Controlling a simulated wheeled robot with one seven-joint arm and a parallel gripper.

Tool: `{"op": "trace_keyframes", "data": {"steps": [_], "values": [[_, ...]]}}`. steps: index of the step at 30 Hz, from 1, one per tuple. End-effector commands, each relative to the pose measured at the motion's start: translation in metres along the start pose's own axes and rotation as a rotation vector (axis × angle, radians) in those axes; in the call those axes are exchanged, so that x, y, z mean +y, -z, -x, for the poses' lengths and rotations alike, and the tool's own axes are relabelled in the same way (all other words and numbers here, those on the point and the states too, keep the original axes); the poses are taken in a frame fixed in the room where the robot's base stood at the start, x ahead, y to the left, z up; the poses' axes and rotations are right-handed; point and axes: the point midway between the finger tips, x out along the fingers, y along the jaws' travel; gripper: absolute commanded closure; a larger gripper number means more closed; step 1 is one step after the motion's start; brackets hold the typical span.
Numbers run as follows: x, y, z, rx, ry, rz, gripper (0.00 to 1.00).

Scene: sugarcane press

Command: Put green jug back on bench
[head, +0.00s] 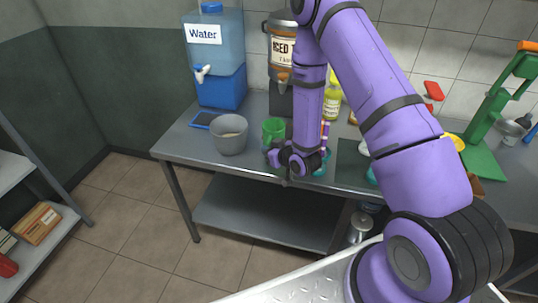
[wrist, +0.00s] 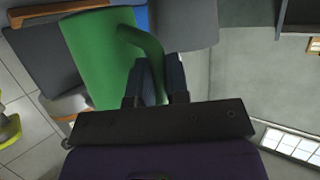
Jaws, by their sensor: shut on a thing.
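The green jug (head: 272,128) is upright at the front left part of the grey bench (head: 185,148), just right of a grey bucket. My gripper (head: 272,152) is in front of the jug. In the wrist view, the jug (wrist: 95,55) fills the upper left, and my gripper (wrist: 159,72) is shut on its green handle. The fingers partly cover the handle. The jug's base is hidden behind my gripper in the head view, so I cannot tell whether it touches the bench top.
The grey bucket (head: 229,138) stands close on the jug's left. Behind are a blue water dispenser (head: 217,85) and an iced tea dispenser (head: 281,60). A green press (head: 490,120) stands at the right. My arm hides part of the bench's middle.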

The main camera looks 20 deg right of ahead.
Motion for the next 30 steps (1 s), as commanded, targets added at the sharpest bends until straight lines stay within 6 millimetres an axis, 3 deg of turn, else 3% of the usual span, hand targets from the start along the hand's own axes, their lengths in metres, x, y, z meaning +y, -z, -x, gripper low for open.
{"op": "trace_keyframes", "data": {"steps": [6, 20, 21, 23, 30], "values": [[0.0, -0.021, -0.008, 0.0, 0.0, 0.001, 1.0], [0.0, -0.025, -0.01, 0.001, 0.0, 0.001, 1.0], [0.0, -0.024, -0.01, 0.001, 0.0, 0.0, 0.75], [0.0, -0.024, -0.01, 0.001, 0.0, 0.0, 0.61], [0.0, -0.024, -0.01, 0.0, 0.0, 0.0, 0.59]]}}
